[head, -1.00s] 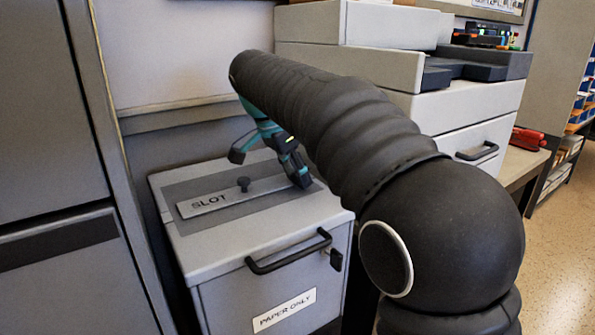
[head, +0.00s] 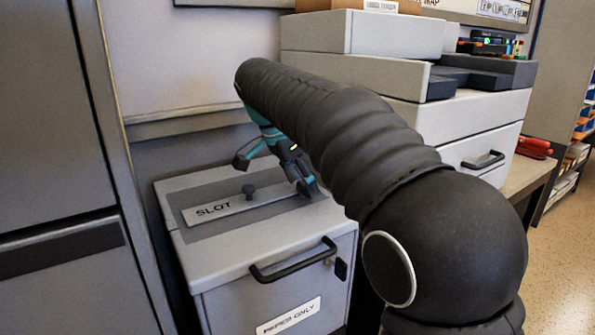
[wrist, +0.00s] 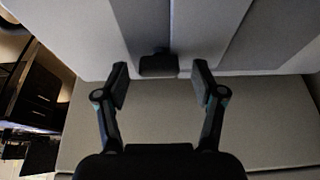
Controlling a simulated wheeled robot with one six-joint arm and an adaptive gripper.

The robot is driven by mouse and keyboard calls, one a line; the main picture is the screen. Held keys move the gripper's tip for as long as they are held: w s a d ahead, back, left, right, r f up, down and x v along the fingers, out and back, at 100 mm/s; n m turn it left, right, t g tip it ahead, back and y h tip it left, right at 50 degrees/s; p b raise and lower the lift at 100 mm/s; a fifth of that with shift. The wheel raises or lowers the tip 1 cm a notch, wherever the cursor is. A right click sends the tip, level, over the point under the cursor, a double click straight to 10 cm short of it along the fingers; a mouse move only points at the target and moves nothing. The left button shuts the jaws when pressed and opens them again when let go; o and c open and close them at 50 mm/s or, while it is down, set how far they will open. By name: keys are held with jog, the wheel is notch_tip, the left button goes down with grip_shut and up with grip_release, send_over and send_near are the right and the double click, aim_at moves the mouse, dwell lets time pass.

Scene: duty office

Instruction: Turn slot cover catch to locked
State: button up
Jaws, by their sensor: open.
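The slot cover (head: 225,210), a light strip marked SLOT, lies on the grey top of a box, with a dark round knob (head: 249,190) standing on it. My gripper (head: 274,175) hangs over the right part of the box top, one finger close to the cover's right end. In the wrist view, my open gripper (wrist: 160,74) has a small dark block (wrist: 158,65) between and just beyond its fingertips, at the end of a light strip. This block may be the catch.
The box front has a black handle (head: 292,261), a small dark lock tab (head: 341,269) and a PAPER ONLY label (head: 289,316). A grey cabinet (head: 50,150) stands close at left. A printer-like machine (head: 360,75) stands behind at right. Floor shows at far right.

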jog(key=v, duration=1.2)
jog(key=shift+f, duration=0.1)
jog(key=s+d+f+n+t+y, duration=0.1)
jog(key=s+d+f+n, duration=0.2)
jog(key=s+d, duration=0.3)
jog(key=s+d+f+n+y, duration=0.1)
jog(key=s+d+f+n, duration=0.35)
jog(key=d, duration=0.45)
jog(key=s+d+f+n+t, duration=0.1)
jog(key=s+d+f+n, duration=0.1)
jog(key=s+f, duration=0.5)
jog(key=s+d+f+n+t+y, duration=0.1)
jog(key=s+d+f, duration=0.3)
jog(key=s+f, duration=0.4)
notch_tip(320, 180, down, 2)
jog(key=shift+f+n+y, duration=0.2)
jog(key=shift+n+y, duration=0.1)
jog(key=shift+n, duration=0.15)
jog(key=shift+s, duration=0.1)
